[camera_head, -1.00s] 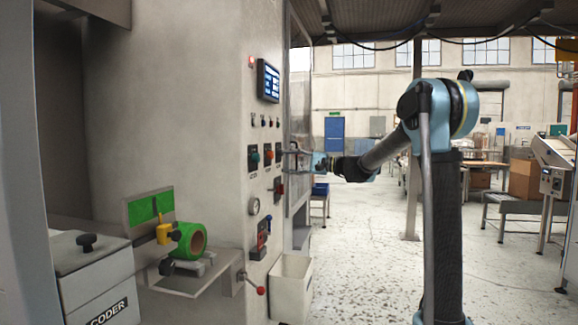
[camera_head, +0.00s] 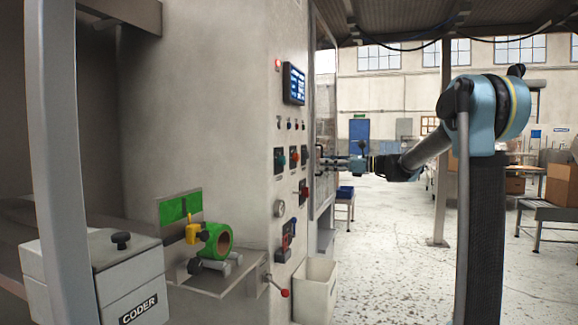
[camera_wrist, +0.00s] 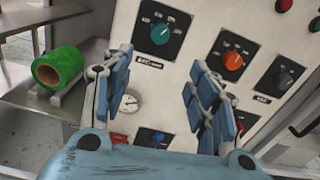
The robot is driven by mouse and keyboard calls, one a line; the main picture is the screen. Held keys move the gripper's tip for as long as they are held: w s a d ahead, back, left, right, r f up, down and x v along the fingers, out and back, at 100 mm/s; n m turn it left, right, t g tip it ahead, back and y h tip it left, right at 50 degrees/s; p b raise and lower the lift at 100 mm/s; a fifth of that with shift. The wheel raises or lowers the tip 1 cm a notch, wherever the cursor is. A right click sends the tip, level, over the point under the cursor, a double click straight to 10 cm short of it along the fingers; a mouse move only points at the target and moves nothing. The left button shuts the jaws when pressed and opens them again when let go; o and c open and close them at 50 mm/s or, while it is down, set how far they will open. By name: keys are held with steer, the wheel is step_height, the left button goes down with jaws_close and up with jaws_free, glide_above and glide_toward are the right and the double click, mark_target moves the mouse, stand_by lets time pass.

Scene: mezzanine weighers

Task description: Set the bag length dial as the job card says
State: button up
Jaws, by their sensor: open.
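My gripper (camera_head: 326,162) is open and empty, in front of the machine's control panel (camera_head: 263,150). The wrist view shows its two blue padded fingers (camera_wrist: 157,65) spread apart, with the panel beyond them. A teal dial (camera_wrist: 162,34) lies above the gap between the fingertips, and an orange dial (camera_wrist: 232,62) lies up and right of the right finger. A dark dial (camera_wrist: 284,76) is farther right. No dial is between the fingers. The dial labels are too small to read, so I cannot tell which is bag length. I cannot make out a job card.
A lit screen (camera_head: 293,85) is high on the panel. A green film roll (camera_head: 217,240) sits on a shelf at left, beside the coder box (camera_head: 100,280). A gauge (camera_wrist: 130,103) is below the teal dial. A pale bin (camera_head: 316,290) stands under the panel.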

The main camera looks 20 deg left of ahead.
steer(key=m, duration=0.1)
glide_toward(285, 161)
steer(key=a, duration=0.8)
steer(key=shift+w+a+f, duration=0.1)
steer(key=shift+w+a, duration=0.2)
steer(key=shift+a, duration=0.05)
steer(key=shift+c, duration=0.4)
steer(key=c, duration=1)
